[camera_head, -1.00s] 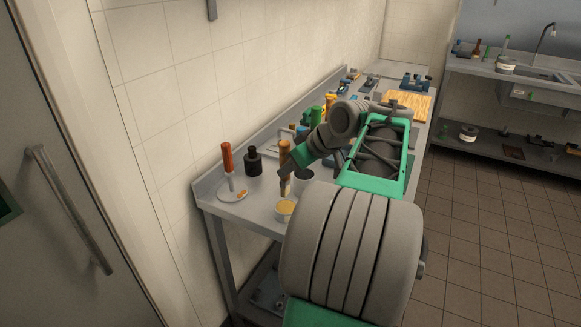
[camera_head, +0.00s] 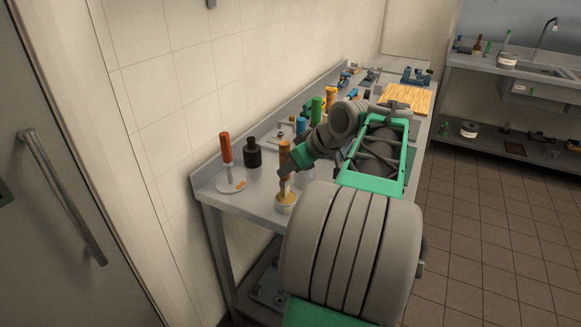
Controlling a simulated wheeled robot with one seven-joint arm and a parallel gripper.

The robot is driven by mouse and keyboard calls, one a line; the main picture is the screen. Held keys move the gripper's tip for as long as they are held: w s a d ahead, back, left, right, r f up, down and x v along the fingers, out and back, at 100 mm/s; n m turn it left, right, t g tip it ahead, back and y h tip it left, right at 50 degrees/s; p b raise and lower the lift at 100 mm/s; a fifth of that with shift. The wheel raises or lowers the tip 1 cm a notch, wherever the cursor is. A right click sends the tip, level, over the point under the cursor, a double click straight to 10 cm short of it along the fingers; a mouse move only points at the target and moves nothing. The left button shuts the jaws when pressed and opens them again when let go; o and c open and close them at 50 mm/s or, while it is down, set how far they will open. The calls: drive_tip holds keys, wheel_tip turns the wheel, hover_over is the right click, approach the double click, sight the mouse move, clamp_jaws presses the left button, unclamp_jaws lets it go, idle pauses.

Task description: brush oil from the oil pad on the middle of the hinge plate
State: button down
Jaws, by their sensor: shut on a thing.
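My gripper (camera_head: 286,170) is shut on an upright brush with an orange-brown handle (camera_head: 284,150), near the left front end of the steel counter. The brush's lower end is down at the oil pad (camera_head: 285,199), a yellowish pad in a small pale round cup. It appears to touch the pad, though the contact is too small to be sure. I cannot make out the hinge plate with certainty; my arm covers part of the counter behind the brush.
Several coloured bottles and a wooden board (camera_head: 410,98) are farther along. A tiled wall borders the left.

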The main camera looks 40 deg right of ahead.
sight(289, 148)
drive_tip(key=shift+f+b, duration=0.4)
drive_tip(key=shift+f, duration=0.2)
idle(1.1)
wheel_tip(289, 148, up, 7)
drive_tip(key=p, duration=0.6)
drive_tip(key=shift+r, duration=0.1)
idle(0.4)
